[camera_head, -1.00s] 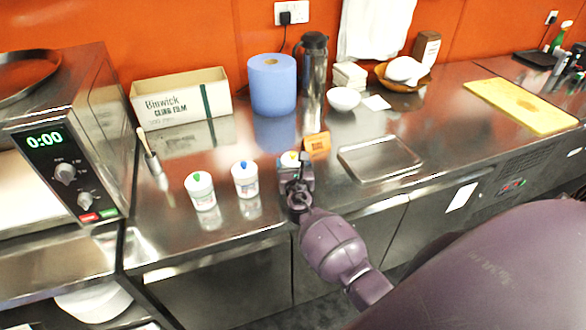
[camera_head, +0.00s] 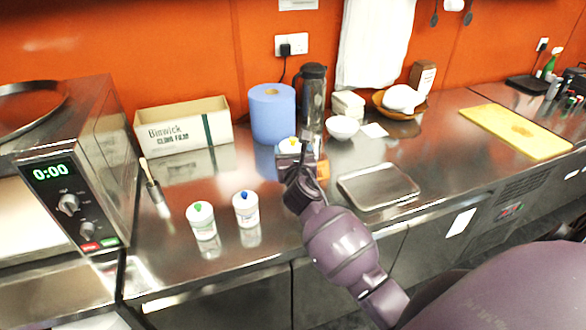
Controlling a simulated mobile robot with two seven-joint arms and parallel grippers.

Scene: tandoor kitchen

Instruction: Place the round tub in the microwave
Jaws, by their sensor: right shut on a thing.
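The round tub (camera_head: 290,146), white with a yellow knob on top, is held in my right gripper (camera_head: 294,163). That gripper is shut on it and hides most of its body; the tub is raised above the steel counter. The microwave (camera_head: 72,205) stands at the far left, its green display reading 0:00. Only its control panel, side and part of its pale front show; I cannot tell how its door stands. My left gripper is not in view.
Two similar white tubs, one green-topped (camera_head: 202,222) and one blue-topped (camera_head: 246,209), stand between the held tub and the microwave. A steel tray (camera_head: 378,187) lies right.

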